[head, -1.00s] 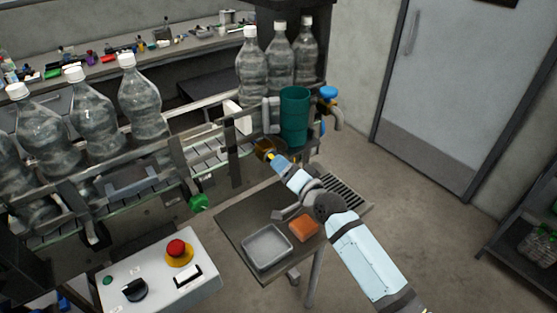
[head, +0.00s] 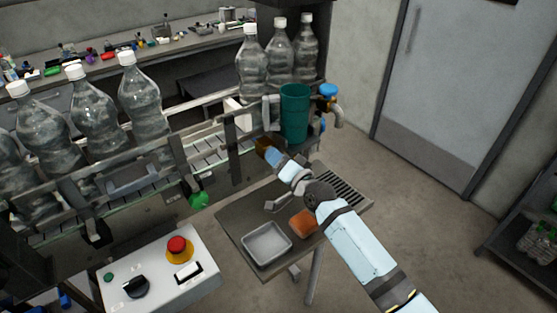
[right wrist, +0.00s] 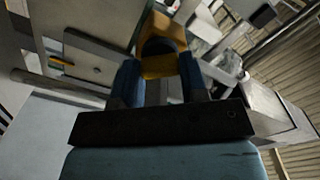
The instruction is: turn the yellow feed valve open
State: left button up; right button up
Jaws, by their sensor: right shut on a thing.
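The yellow feed valve (right wrist: 162,64) shows in the right wrist view as an orange-yellow piece with a dark round middle, between my blue fingers. My right gripper (right wrist: 161,80) is shut on it. In the head view my right gripper (head: 269,153) reaches the line's front side, just below the teal cup. The valve (head: 263,144) there is a small brownish-yellow patch at the fingertips, mostly hidden by the gripper. How far the valve is turned I cannot tell. My left gripper is not in view.
The teal cup (head: 294,113) stands just above my gripper, with a blue-topped tap (head: 329,91) beside it. A green knob (head: 199,200) is to the left. Below are a side table with a grey tray (head: 267,243) and an orange sponge (head: 303,223), and a control box (head: 160,270).

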jog(key=n, duration=0.4)
jog(key=shift+n, duration=0.4)
jog(key=o, duration=0.9)
jog(key=shift+o, duration=0.2)
jog(key=shift+s, duration=0.1)
jog(key=b+v, duration=0.2)
jog(key=v, duration=1.1)
jog(key=shift+s+d, duration=0.25)
